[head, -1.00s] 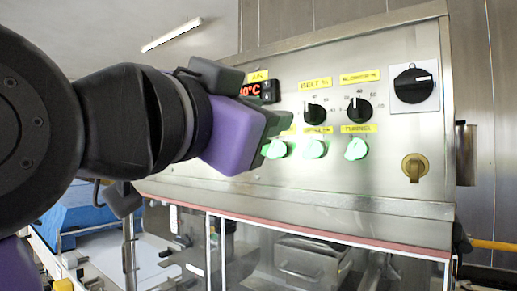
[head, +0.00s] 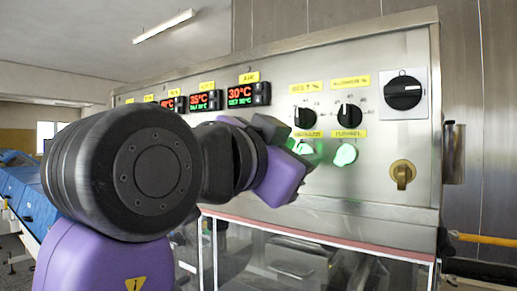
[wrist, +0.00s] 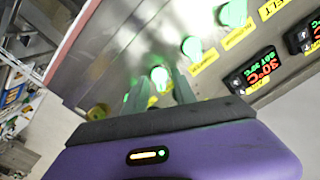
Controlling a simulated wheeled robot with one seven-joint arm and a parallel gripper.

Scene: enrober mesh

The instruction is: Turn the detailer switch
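A row of lit green rotary switches sits low on the steel control panel. The one labelled TUNNEL (head: 345,154) is clear in the head view. Another green switch (head: 306,149) to its left is partly covered by my gripper (head: 290,160). In the wrist view my gripper (wrist: 160,92) points at the panel, its two fingers apart with a bright green switch (wrist: 160,76) showing between or just beyond their tips. I cannot tell whether they touch it. No label reading "detailer" is legible; my arm hides part of the row.
Black BELT (head: 305,116) and BLOWER (head: 349,116) dials sit above the switches. A large black rotary switch (head: 403,93) and a brass key switch (head: 402,174) are to the right. Red-green temperature displays (head: 248,95) are left. A clear-sided housing (head: 310,247) lies below.

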